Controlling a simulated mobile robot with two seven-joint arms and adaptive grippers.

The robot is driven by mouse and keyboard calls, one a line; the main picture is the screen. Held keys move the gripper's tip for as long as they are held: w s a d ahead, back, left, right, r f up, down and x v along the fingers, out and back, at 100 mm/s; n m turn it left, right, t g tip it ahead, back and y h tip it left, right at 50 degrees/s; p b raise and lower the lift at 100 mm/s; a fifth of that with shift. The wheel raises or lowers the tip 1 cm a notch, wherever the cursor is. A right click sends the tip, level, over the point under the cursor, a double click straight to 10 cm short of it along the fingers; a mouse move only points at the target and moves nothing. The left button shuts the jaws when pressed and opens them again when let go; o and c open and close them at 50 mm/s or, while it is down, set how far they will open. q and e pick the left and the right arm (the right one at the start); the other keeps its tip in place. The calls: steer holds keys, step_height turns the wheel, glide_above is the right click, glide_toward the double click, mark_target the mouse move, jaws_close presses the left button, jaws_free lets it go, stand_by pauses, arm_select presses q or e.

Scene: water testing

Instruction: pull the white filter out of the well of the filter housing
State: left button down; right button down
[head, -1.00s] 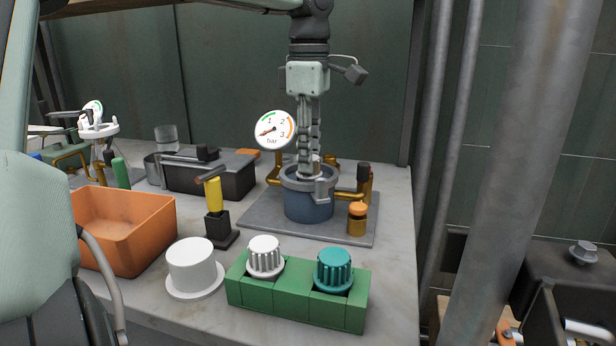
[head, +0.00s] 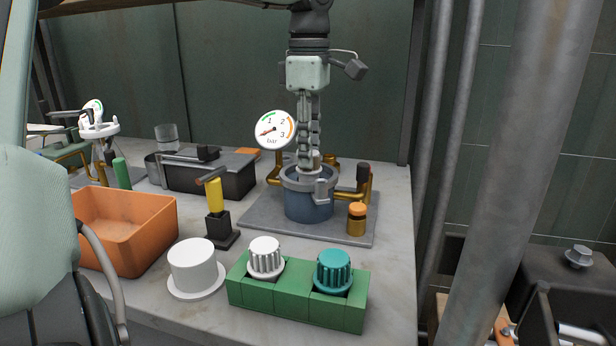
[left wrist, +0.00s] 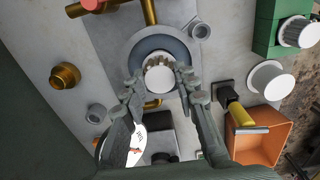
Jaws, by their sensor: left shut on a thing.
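The blue-grey filter housing (head: 309,206) stands on a grey plate at the back of the table, with a lighter ring around its well. My left gripper (head: 308,168) points straight down over the well. In the left wrist view its two fingers (left wrist: 158,84) are on either side of the white ribbed filter (left wrist: 159,78) and shut on it. The filter is over the middle of the round housing in that view. In the head view the fingers hide most of the filter, and its lower end is hidden. My right gripper is not in view.
A pressure gauge (head: 275,130) stands close left of the gripper. Brass pipes and a small orange-capped brass fitting (head: 357,218) flank the housing. In front are a yellow-handled tool (head: 216,196), a green block (head: 291,292) with white and teal ribbed pieces, a white flanged cap (head: 193,266) and an orange bin (head: 150,238).

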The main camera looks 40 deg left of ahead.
arm_select(q)
steer(key=shift+r+p, duration=0.8)
steer(key=shift+r, duration=1.75)
